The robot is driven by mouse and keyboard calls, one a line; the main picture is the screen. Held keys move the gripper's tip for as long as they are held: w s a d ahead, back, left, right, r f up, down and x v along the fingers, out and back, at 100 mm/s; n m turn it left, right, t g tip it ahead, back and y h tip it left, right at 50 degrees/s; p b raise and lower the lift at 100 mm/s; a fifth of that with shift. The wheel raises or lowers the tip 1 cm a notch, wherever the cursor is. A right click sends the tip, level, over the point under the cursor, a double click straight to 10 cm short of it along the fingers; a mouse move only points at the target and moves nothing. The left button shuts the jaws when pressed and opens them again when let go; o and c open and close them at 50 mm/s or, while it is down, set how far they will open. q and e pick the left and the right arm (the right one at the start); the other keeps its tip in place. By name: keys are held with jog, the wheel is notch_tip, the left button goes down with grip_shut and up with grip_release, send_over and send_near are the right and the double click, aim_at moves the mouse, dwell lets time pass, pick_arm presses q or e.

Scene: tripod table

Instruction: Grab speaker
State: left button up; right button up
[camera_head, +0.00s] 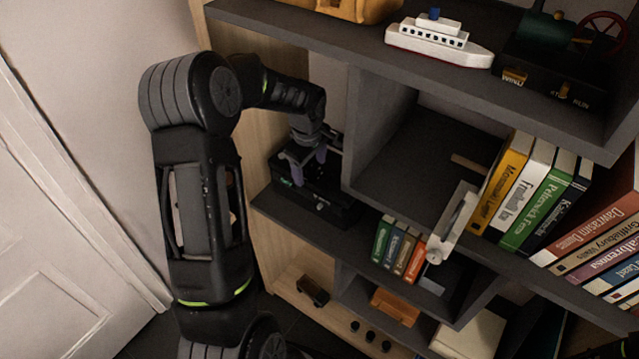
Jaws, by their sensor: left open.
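A black box-shaped device (330,208), which looks like the speaker, sits in the left compartment of the shelf, with small light marks on its front. My left gripper (309,165) reaches into this compartment from above. Its two purple-grey fingers are apart, over or at the top of the device. I cannot tell whether they touch it. The gripper and wrist hide part of the device's top and back. My right gripper is not in view.
The shelf board (300,29) runs above my left wrist, and a vertical divider (372,125) stands right of the device. Small books (398,250) stand lower right. A toy ship (440,40) is on top. A white door (60,230) is at left.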

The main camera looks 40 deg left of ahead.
pick_arm(q)
jog(key=shift+a+f, duration=0.1)
jog(key=shift+f, duration=0.45)
jog(key=shift+c, duration=0.4)
grip_shut()
dwell(0.3)
jog(key=shift+w+r, duration=0.2)
